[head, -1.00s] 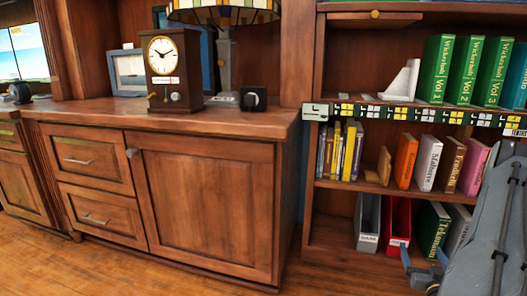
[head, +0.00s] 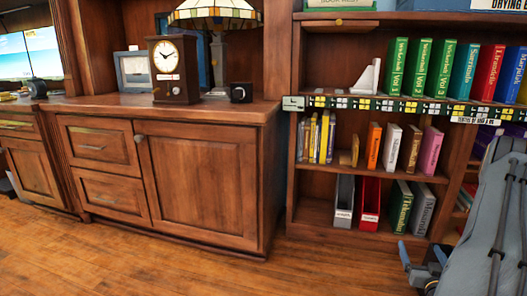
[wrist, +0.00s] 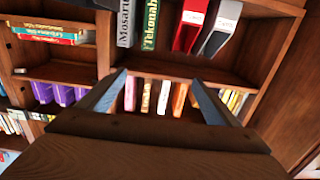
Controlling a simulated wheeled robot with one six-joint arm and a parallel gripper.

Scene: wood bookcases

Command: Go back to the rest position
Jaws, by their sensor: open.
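My gripper (wrist: 160,88) shows in the wrist view with its two blue-grey fingers apart and the gap between them empty. Beyond the gap is the bookcase (wrist: 185,70), which appears upside down, with several upright books in line with the fingers. A dark brown wooden surface fills the bottom of the wrist view; I cannot tell what it belongs to. In the head view my grey arm stands at the right edge, in front of the bookcase (head: 365,236), and hides part of its lower right shelves.
A wooden cabinet (head: 200,185) stands left of the bookcase, with a clock (head: 172,70), a lamp (head: 216,15) and a small black box (head: 241,92) on top. Green volumes (head: 418,68) and a pink book (head: 430,150) stand on shelves. The wooden floor (head: 200,270) in front is clear.

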